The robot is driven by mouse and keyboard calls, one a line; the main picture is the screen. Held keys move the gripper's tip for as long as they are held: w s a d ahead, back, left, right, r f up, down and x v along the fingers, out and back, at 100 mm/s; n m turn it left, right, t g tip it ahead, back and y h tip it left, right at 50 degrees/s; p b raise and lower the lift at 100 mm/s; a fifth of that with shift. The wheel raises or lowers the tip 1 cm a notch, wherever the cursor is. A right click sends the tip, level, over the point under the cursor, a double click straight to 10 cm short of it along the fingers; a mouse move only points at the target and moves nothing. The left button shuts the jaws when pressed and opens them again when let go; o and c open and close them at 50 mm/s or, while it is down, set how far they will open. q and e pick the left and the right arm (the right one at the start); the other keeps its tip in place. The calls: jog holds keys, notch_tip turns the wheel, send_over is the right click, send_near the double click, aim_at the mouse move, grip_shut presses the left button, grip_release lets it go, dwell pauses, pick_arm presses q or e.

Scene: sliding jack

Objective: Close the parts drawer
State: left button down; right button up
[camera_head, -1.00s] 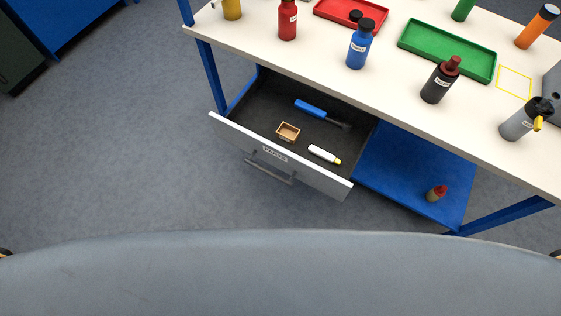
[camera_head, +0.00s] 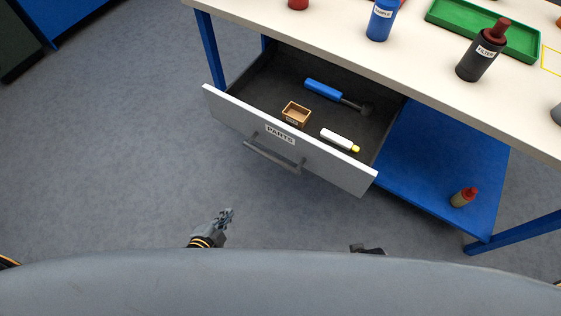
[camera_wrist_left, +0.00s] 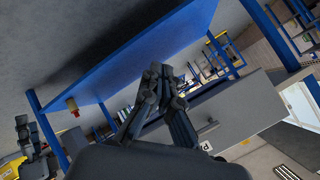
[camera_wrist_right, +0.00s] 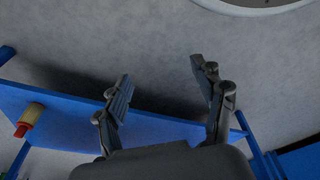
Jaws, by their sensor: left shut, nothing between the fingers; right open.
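The parts drawer (camera_head: 322,165) is pulled out from under the white-topped bench in the head view. Its light front panel carries a "PARTS" label and a dark bar handle (camera_head: 271,153). Inside lie a blue-handled tool (camera_head: 323,90), a small tan box (camera_head: 296,114) and a white tube with a yellow tip (camera_head: 339,140). My left gripper (camera_head: 228,214) is shut and empty, in front of the drawer and apart from it. The drawer front also shows in the left wrist view (camera_wrist_left: 240,110). My right gripper (camera_wrist_right: 164,88) is open and empty; only a bit shows in the head view.
The bench top (camera_head: 425,75) holds a blue bottle (camera_head: 382,20), a dark bottle (camera_head: 482,50) and a green tray (camera_head: 515,41). A blue lower shelf (camera_head: 440,150) right of the drawer carries a small red-capped bottle (camera_head: 463,197). The grey floor before the drawer is clear.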

pick_arm(q)
jog(key=w+d+r+m+t+h+b, duration=0.3)
jog(key=d+r+m+b, duration=0.35)
jog(key=r, duration=0.25)
jog(key=m+t+h+b, duration=0.2)
jog(key=m+h+b, duration=0.1)
jog(key=b, duration=0.1)
send_near(287, 139)
jog(key=b+x, duration=0.1)
jog(key=x, duration=0.5)
jog(key=shift+f, duration=0.1)
jog(key=shift+w+d+b, duration=0.3)
jog(key=shift+w, duration=0.1)
pick_arm(e)
jog(key=w+r+t, duration=0.1)
jog(key=w+r, duration=0.2)
jog(key=r, duration=0.6)
jog(key=shift+r, duration=0.15)
jog(key=shift+a, duration=0.1)
